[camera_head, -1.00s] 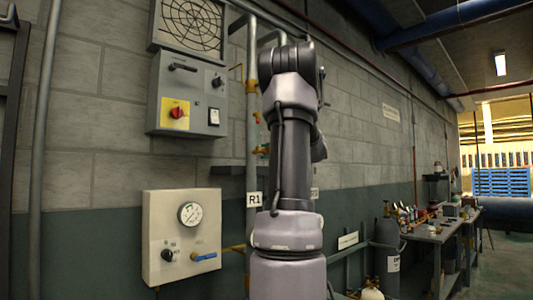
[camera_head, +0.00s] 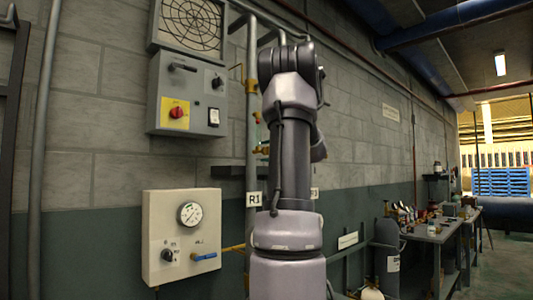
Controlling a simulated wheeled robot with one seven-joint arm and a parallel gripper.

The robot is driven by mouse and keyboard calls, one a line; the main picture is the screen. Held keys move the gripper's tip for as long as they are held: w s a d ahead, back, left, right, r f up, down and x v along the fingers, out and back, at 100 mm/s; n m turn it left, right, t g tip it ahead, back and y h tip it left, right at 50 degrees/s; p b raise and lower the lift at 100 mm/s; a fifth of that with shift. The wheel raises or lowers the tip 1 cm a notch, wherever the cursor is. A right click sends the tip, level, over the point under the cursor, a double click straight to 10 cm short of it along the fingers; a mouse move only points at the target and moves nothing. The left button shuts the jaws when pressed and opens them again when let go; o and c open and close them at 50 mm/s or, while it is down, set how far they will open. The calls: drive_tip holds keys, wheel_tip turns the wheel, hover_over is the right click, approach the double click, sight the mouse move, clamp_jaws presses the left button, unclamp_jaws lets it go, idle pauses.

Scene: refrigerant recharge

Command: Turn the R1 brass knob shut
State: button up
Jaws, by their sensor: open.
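The R1 label (camera_head: 254,199) hangs on a grey vertical pipe (camera_head: 252,172) left of my arm. Brass fittings (camera_head: 262,150) stick out from this pipe above the label, partly covered by my arm. A small red and green part (camera_head: 257,117) sits higher up. I cannot tell which brass piece is the R1 knob, or how far it is turned. My arm stands upright in front of the pipes, its wrist end bent behind it to the right. My gripper is hidden behind the arm.
A gauge box (camera_head: 181,237) with a blue-handled valve (camera_head: 204,257) is at lower left. A switch panel (camera_head: 188,94) with a red knob hangs above it. A grey cylinder (camera_head: 387,259) and a cluttered workbench (camera_head: 425,234) stand right. The floor at far right looks clear.

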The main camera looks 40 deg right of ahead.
drive_tip(key=s, duration=1)
drive_tip(key=shift+s+d, duration=0.4)
drive_tip(key=a+f+n+g+y, duration=0.2)
drive_tip(key=a+f+n+g, duration=0.1)
drive_tip(key=a, duration=0.9)
drive_tip(key=a+f+n+g+y, duration=0.2)
drive_tip(key=a+f+g+y, duration=0.15)
drive_tip(key=a, duration=0.95)
drive_tip(key=s+a+f+n+g+h, duration=0.4)
drive_tip(key=s+a+f+n, duration=0.3)
drive_tip(key=s+a+f, duration=0.5)
drive_tip(key=s+a, duration=0.3)
drive_tip(key=shift+s+a+n, duration=0.25)
drive_tip(key=shift+a+n, duration=0.1)
drive_tip(key=shift+n, duration=0.05)
drive_tip(key=shift+f+g+h, duration=0.1)
drive_tip(key=shift+g+h, duration=0.15)
